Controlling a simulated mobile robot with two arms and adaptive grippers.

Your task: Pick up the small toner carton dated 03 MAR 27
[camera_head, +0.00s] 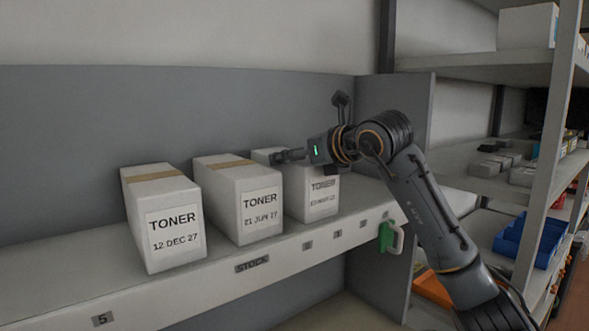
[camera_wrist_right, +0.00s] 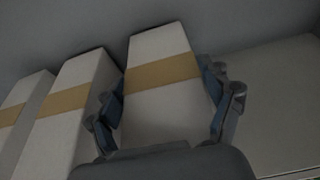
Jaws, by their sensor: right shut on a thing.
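Three white cartons with tan tape stand in a row on the shelf (camera_head: 120,265). The left carton (camera_head: 160,215) reads TONER 12 DEC 27 and the middle carton (camera_head: 238,195) reads TONER 21 JUN 27. The right carton (camera_head: 310,195) has a TONER label whose small date is blurred; it looks like 03 MAR 27. My right gripper (camera_head: 284,157) is shut on this right carton from above. In the right wrist view, its fingers (camera_wrist_right: 165,95) lie on both sides of the carton (camera_wrist_right: 158,50). The carton appears upright at shelf level. My left gripper is not in view.
The middle carton stands close to the left of the held one. A grey side panel (camera_head: 410,110) closes the bay at the right. A green-and-white item (camera_head: 390,237) hangs at the shelf's front edge. Racks with a blue bin (camera_head: 535,240) stand farther right.

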